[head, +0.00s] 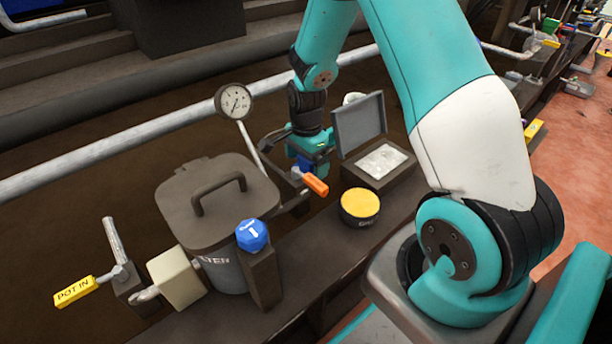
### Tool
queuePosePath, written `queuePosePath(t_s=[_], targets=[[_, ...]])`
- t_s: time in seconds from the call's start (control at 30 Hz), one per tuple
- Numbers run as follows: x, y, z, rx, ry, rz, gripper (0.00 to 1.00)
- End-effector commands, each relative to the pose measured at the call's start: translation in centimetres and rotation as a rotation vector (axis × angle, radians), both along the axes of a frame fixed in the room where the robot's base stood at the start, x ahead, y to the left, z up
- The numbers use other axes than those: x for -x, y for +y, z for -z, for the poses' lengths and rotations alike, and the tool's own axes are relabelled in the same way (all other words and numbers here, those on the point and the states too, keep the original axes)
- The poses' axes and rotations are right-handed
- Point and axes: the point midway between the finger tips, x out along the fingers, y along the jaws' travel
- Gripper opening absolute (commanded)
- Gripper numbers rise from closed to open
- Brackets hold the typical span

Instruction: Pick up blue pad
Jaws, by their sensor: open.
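My gripper (300,168) is at the end of the teal arm, pointing down behind the pot and left of the open box. Its fingers are small and partly hidden, but it is open. A small blue piece (304,163) shows right at the gripper, touching or just behind an orange handle (315,184). I cannot tell whether this piece is the blue pad or part of the handle. A blue faceted knob (251,235) with a white mark sits on a dark post in front of the pot. No other blue pad is clearly visible.
A dark lidded pot (215,205) stands left of my gripper, with a pressure gauge (233,102) behind. An open box (382,162) with white contents and a raised grey lid is to the right. A round yellow-topped tin (360,205) stands nearer. A yellow "POT IN" handle (75,291) is far left.

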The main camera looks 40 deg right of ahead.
Motion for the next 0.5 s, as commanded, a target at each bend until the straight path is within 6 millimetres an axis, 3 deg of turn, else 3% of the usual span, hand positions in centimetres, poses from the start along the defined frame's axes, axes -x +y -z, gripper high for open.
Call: queuePosePath(t_s=[0.03,0.1,0.33,0.5], targets=[[0.06,0.01,1.49,0.000,0.001,0.000,1.00],[0.03,0.00,1.96,0.000,0.000,0.000,1.00],[0.03,-0.01,1.77,0.000,-0.001,0.000,1.00],[0.04,-0.02,1.76,0.000,0.000,0.000,0.61]])
